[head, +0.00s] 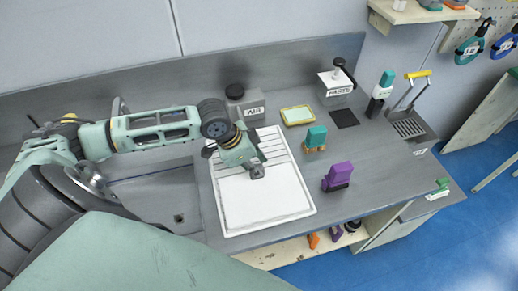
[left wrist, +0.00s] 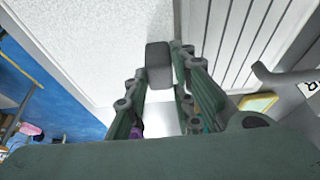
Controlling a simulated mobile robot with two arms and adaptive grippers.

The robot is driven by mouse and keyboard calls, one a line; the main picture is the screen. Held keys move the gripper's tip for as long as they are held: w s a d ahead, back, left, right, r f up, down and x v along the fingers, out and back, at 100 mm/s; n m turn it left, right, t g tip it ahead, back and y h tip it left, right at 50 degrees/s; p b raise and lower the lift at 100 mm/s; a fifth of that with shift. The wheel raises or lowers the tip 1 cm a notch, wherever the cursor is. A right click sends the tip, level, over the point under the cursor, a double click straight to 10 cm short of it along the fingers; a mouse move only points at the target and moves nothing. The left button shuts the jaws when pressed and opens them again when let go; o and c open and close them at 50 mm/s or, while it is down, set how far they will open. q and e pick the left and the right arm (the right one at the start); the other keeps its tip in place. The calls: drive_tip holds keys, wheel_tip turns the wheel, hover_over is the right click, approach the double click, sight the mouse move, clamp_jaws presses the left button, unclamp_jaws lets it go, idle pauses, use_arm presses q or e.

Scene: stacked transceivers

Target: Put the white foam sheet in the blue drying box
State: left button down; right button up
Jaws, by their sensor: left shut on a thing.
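The white foam sheet (head: 265,208) covers the front of a ridged white drainboard (head: 272,146) beside the sink. In the left wrist view the sheet's speckled face (left wrist: 85,35) fills the upper left, with the ridges to its right. My left gripper (head: 257,172) is shut on the sheet's edge by the ridges; its fingertips also show in the left wrist view (left wrist: 159,65). The fingers hide the gripped part. Whether the sheet is raised off the board is hard to tell. No blue drying box shows in either view. My right gripper is not in view.
The sink (head: 155,205) lies left of the board. An AIR container (head: 247,108) stands behind it. A yellow-rimmed dish (head: 298,115), a teal piece (head: 315,137) and a purple piece (head: 338,177) stand to the right. A PASTE container (head: 338,88) is at the back. Some counter between is bare.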

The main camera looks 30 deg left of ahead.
use_arm(q)
drive_tip(key=shift+r, duration=0.1)
drive_tip(key=shift+w+r, duration=0.1)
drive_tip(key=shift+r, duration=0.2)
drive_tip(key=r, duration=0.1)
drive_tip(key=r+b, duration=0.1)
drive_tip(key=r, duration=0.1)
drive_tip(key=shift+d+r, duration=0.25)
drive_tip(key=shift+d, duration=0.1)
drive_tip(key=s+d+r+b, duration=0.2)
drive_tip(key=s+d+r, duration=0.3)
drive_tip(key=d, duration=0.4)
drive_tip(key=w+r+n+t+y+b, duration=0.1)
drive_tip(key=w+r+n+y, duration=0.1)
drive_tip(key=w+r+n, duration=0.3)
drive_tip(key=n, duration=0.3)
drive_tip(key=shift+w+r+y+b, duration=0.2)
drive_tip(key=shift+r+y+b, duration=0.1)
drive_tip(key=shift+y, duration=0.1)
drive_tip(key=shift+f, duration=0.1)
